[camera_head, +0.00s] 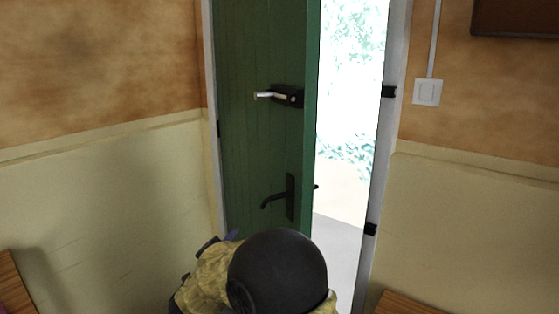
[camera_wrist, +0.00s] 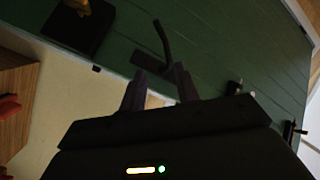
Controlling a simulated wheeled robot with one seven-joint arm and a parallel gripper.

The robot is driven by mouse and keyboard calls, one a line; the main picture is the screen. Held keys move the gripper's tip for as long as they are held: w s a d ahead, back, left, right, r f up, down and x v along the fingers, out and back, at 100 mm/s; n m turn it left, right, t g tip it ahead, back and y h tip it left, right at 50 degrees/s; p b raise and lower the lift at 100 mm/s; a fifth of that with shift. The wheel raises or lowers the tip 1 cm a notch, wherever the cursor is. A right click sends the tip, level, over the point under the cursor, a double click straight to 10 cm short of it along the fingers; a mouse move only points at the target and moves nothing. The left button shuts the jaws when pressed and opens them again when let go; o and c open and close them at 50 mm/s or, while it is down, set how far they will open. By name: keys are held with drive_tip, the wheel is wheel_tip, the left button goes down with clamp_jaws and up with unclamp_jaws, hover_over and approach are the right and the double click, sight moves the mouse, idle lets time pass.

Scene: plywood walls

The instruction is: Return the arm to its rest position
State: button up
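My gripper (camera_wrist: 160,78) shows in the wrist view with its two dark fingers apart and nothing held between them. Beyond the fingertips is the green door (camera_wrist: 215,50), with a black lever handle (camera_wrist: 162,40) on it; I cannot tell the exact gap to it. In the head view my arm is folded low at the bottom centre, its black round joint in front, and it hides most of the gripper. The green door (camera_head: 250,150) stands ajar, with a black lower handle (camera_head: 290,198) above my arm and an upper silver lever lock (camera_head: 287,96).
Bright outdoor light shows through the gap right of the door. A white door frame (camera_head: 392,130) with black fittings bounds it. A light switch (camera_head: 427,92) is on the right wall. Wooden surfaces show at the lower left (camera_head: 14,288) and lower right (camera_head: 405,303).

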drive_tip(key=s+d+f+n+g+y, duration=0.2)
drive_tip(key=d+f+n+g+y, duration=0.3)
drive_tip(key=d+n+y, duration=0.45)
drive_tip(key=s+d+f+n+g+h, duration=0.2)
drive_tip(key=s+d+f+g, duration=0.25)
drive_tip(key=s+d, duration=0.5)
drive_tip(key=s+d+f+n+g+h, duration=0.15)
drive_tip(key=s+d+f+g, duration=0.35)
drive_tip(key=s, duration=0.7)
drive_tip(key=w+p+v, duration=0.2)
drive_tip(key=p+v, duration=0.9)
drive_tip(key=w+r+p+v, duration=0.1)
drive_tip(key=w+p+v, duration=0.2)
drive_tip(key=p+v, duration=0.8)
drive_tip(key=shift+s+d+r+p, duration=0.25)
drive_tip(key=shift+d+r+p, duration=0.15)
drive_tip(key=shift+r, duration=0.25)
